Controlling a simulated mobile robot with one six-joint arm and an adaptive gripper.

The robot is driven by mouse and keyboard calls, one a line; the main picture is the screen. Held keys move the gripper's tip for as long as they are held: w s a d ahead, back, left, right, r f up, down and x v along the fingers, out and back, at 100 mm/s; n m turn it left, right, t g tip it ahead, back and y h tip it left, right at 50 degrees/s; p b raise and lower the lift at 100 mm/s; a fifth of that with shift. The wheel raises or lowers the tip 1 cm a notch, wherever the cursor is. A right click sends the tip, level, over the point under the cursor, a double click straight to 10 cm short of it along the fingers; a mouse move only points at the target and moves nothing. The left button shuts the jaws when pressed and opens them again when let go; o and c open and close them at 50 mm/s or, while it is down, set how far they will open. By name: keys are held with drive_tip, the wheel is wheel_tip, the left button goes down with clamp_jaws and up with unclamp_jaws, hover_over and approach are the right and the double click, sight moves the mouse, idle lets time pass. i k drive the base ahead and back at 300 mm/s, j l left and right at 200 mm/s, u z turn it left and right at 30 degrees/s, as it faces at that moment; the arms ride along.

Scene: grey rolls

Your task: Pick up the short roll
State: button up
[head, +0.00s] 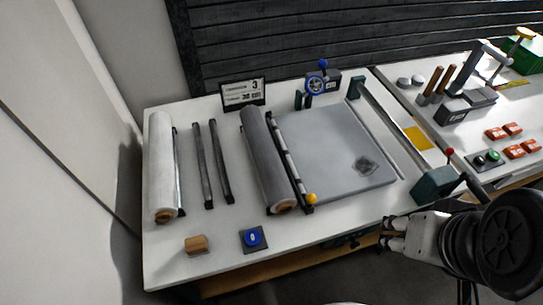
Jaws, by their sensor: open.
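Two long rolls lie on the white table, with brown cores at their near ends. A pale, glossy roll (161,165) is at the left edge. A grey roll (266,158) lies beside the flat grey plate. They look close in length, so I cannot tell which is the short one. My gripper (386,233) is at the lower right, off the table's front edge, with its fingers pointing left. It is open and empty, well apart from both rolls.
Two dark bars (212,162) lie between the rolls. A brown block (196,245) and a blue button (253,237) are near the front edge. A sign (243,93) stands behind. The grey plate (335,150) and a teal block (436,184) lie to the right.

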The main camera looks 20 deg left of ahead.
sight(281, 199)
drive_tip(key=i+j+u, duration=0.3)
drive_tip(key=i+l+u, duration=0.1)
drive_tip(key=u, duration=1.25)
